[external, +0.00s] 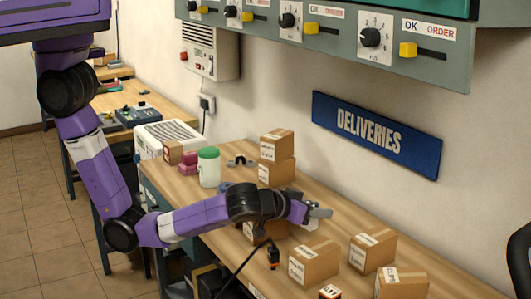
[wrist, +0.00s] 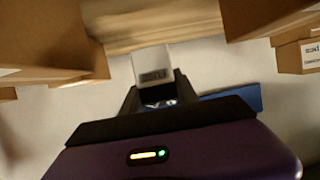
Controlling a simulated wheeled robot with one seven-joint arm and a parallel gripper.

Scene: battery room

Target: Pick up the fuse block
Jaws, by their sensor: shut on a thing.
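My gripper (external: 308,211) is over the workbench among the cardboard boxes, at the end of my outstretched purple arm. In the wrist view my gripper (wrist: 156,92) is shut on a small pale grey block with a dark printed label, which appears to be the fuse block (wrist: 152,66). The block sticks out beyond the dark fingers, and its near end is hidden by them. In the external view the fuse block (external: 320,213) shows as a small grey shape at the fingertips. I cannot tell there how far it is above the bench.
Cardboard boxes stand around my gripper: a stacked pair (external: 277,158) behind, one in front (external: 314,262), others to the right (external: 373,250). A green-lidded jar (external: 209,167) stands left. A blue DELIVERIES sign (external: 376,135) is on the wall.

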